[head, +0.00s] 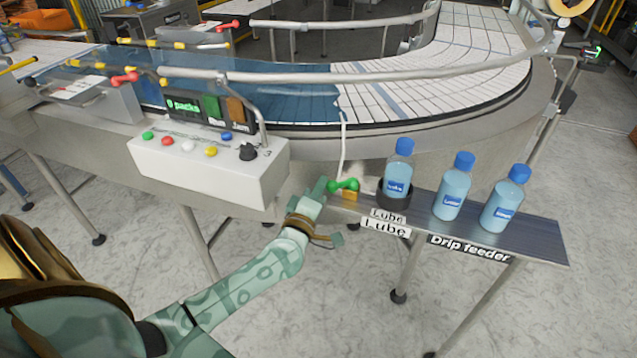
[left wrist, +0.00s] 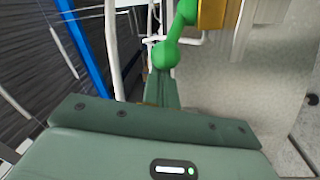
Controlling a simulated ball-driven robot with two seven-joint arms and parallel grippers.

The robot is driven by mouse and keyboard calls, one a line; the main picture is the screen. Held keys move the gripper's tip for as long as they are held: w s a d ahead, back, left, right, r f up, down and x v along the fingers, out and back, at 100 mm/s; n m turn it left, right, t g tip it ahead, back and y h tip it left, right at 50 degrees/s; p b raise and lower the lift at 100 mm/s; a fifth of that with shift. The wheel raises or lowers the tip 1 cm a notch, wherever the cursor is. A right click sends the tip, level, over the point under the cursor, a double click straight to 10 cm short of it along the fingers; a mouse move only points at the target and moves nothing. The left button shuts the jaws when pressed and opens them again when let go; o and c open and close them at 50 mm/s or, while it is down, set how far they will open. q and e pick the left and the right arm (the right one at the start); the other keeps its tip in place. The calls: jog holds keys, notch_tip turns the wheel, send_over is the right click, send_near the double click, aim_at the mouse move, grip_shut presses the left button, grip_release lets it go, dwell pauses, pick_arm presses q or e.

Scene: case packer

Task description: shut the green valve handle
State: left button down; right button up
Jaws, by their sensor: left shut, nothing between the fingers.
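The green valve handle (head: 344,184) is a short bar with rounded ends on a small yellow block (head: 350,195), at the left end of the drip feeder shelf. My left gripper (head: 323,188) is shut and empty, with its tip just left of the handle in the head view. In the left wrist view the green handle (left wrist: 167,52) stands just beyond the shut fingers (left wrist: 163,88), its near knob in line with the fingertips. I cannot tell whether they touch. My right gripper is not in view.
A control box (head: 210,165) with coloured buttons is left of the handle. Three blue-capped bottles stand on the drip feeder shelf (head: 545,240), one in a black holder (head: 394,200). A thin white tube (head: 344,140) rises behind the handle to the conveyor (head: 440,85).

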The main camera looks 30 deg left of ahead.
aim_at(331, 187)
pick_arm(q)
jog(key=d+n+g+y+p, duration=0.1)
jog(key=y, duration=0.1)
jog(key=d+n+g+y+p, duration=0.1)
jog(key=n+y, duration=0.1)
jog(key=s+d+n+g+y+p, duration=0.1)
jog(key=y, duration=0.2)
jog(key=shift+d, duration=0.4)
jog(key=shift+d+n, duration=0.3)
jog(key=shift+d, duration=0.3)
jog(key=shift+r, duration=0.1)
